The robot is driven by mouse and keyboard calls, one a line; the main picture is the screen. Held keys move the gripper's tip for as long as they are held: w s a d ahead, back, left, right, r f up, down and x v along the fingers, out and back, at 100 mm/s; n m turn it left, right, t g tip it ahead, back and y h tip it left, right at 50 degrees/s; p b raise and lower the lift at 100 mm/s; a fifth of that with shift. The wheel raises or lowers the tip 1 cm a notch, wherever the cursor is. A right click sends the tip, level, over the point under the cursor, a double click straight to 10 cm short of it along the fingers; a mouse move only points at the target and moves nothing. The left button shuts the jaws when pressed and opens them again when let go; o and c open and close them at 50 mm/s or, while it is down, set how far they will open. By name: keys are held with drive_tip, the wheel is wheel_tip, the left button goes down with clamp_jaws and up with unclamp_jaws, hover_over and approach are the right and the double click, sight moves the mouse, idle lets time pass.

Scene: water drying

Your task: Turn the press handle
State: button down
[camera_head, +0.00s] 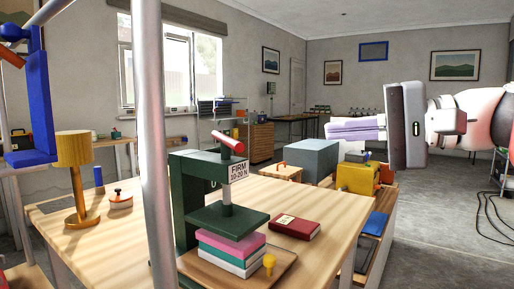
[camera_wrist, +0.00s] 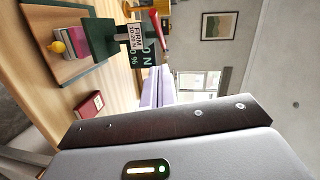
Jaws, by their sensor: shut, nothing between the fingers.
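A dark green press (camera_head: 187,200) stands on the wooden table, with a "FIRM 10-20 N" label on its top. Its red handle (camera_head: 228,143) tilts on top of the screw. The press plate rests on or just above a stack of pink, white and teal books (camera_head: 230,252). My gripper (camera_head: 328,129) is at the right, at about handle height in the picture, its lilac fingers shut and empty, pointing left. It is apart from the handle. In the wrist view, turned sideways, the press (camera_wrist: 100,40) and red handle (camera_wrist: 156,24) show beyond my fingers (camera_wrist: 160,72).
A dark red book (camera_head: 295,228) lies on the table right of the press. A yellow lamp (camera_head: 75,165) and a small round pot (camera_head: 121,199) stand at the left. A grey box (camera_head: 311,158) and a yellow box (camera_head: 357,178) stand behind. A grey post (camera_head: 152,140) crosses the foreground.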

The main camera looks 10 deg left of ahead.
approach(226, 150)
drive_tip(key=a, duration=0.2)
drive_tip(key=s+a+r, duration=0.1)
idle(0.3)
drive_tip(key=shift+s, duration=0.1)
idle(0.7)
drive_tip(key=shift+s+a+t, duration=0.1)
drive_tip(key=shift+t, duration=0.2)
